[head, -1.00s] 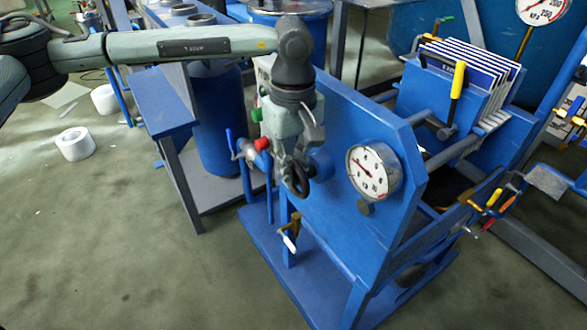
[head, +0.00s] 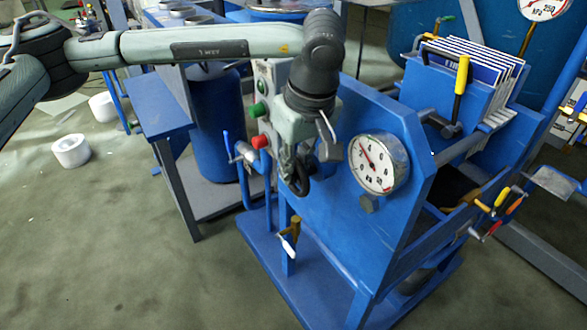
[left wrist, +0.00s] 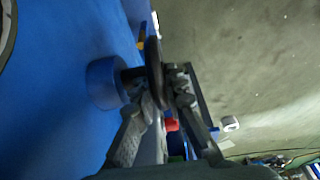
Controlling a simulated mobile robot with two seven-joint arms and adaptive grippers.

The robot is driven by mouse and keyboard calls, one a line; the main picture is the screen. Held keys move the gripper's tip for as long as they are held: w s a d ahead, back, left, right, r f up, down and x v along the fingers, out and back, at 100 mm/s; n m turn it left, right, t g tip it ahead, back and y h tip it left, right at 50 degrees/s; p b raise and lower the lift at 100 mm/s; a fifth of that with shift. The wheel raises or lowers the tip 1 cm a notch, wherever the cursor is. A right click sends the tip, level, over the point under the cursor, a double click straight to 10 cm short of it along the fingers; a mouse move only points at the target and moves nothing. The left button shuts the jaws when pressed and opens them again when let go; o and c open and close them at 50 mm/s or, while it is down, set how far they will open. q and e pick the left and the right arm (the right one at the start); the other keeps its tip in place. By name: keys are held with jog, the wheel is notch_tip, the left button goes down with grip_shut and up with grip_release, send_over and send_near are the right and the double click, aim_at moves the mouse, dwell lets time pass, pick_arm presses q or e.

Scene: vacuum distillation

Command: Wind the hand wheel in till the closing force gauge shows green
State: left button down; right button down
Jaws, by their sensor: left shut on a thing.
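The black hand wheel (head: 301,183) sits on the front of the blue press frame, on a round blue boss. In the left wrist view the hand wheel (left wrist: 154,72) is seen nearly edge-on, beside the boss (left wrist: 104,83). My left gripper (head: 290,172) is shut on the wheel's rim, with a finger on each side in the wrist view (left wrist: 165,92). The closing force gauge (head: 378,163) is a white dial right of the wheel. Its needle points to the upper left; I cannot make out a green zone. My right gripper is not in view.
A green and a red button (head: 261,142) sit left of the wheel. A small tap with a white handle (head: 288,246) is below it. A blue side table (head: 160,108) stands at left. Plates (head: 478,68) stand in the press at right. The floor at left is mostly open.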

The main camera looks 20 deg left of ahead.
pick_arm(q)
jog(key=c, duration=1.6)
grip_release()
jog(key=shift+o, duration=0.2)
jog(key=shift+r, duration=0.1)
jog(key=v, duration=1.2)
